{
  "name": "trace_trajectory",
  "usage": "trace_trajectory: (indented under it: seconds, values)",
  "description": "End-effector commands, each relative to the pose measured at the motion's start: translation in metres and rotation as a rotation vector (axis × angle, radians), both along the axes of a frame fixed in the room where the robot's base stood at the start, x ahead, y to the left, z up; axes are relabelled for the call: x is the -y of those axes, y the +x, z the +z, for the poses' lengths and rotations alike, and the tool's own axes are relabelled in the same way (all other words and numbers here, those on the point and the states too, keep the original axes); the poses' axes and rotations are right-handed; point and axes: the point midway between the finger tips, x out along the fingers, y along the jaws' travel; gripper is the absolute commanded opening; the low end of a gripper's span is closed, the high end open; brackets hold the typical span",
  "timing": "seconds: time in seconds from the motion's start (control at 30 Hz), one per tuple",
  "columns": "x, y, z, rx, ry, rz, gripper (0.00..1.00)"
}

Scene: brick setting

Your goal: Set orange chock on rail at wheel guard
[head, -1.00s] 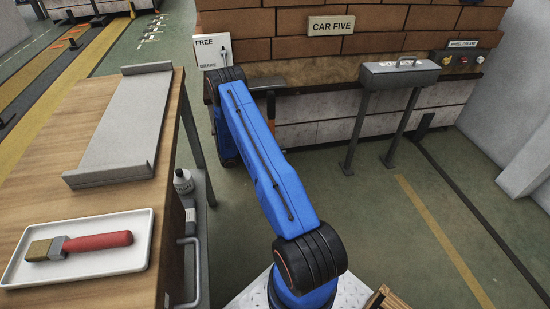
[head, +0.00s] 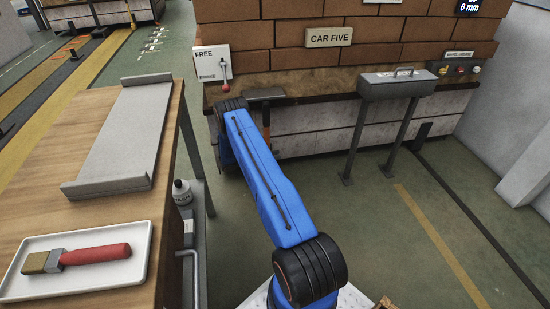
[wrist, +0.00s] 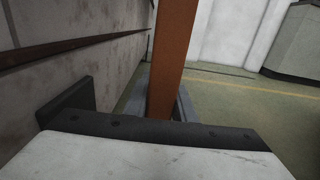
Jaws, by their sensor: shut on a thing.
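My gripper (wrist: 163,104) is shut on an upright orange bar (wrist: 173,50), which I take to be part of the orange chock. The bar rises out of the top of the wrist view, and the chock's full shape is hidden. A dark rail (head: 480,217) runs along the floor at the right. A small dark upright piece (head: 422,134) stands by the wall near it, possibly the wheel guard.
A grey box on legs (head: 397,86) stands before the brick-loaded car marked CAR FIVE (head: 329,37). A FREE/BRAKE plate (head: 212,62) with a red-knobbed lever is at the left. A wooden bench (head: 100,115) holds a grey channel plate and a brush tray. Floor at right is open.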

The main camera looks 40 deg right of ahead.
Motion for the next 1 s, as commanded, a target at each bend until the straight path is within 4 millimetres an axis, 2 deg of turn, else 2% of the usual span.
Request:
trace_trajectory:
  seconds: [0.2,0.8,0.83,0.87,0.9,1.0]
  values:
    - [0.005,0.009,-0.008,0.002,-0.003,0.000,0.00]
    - [0.005,0.009,-0.014,0.002,-0.003,0.000,0.00]
    - [0.005,0.008,-0.015,0.000,0.000,0.000,0.30]
    - [0.005,0.008,-0.015,0.000,0.000,0.000,0.38]
    - [0.005,0.008,-0.015,0.000,0.000,0.000,0.42]
    - [0.005,0.008,-0.015,0.000,0.000,0.000,0.42]
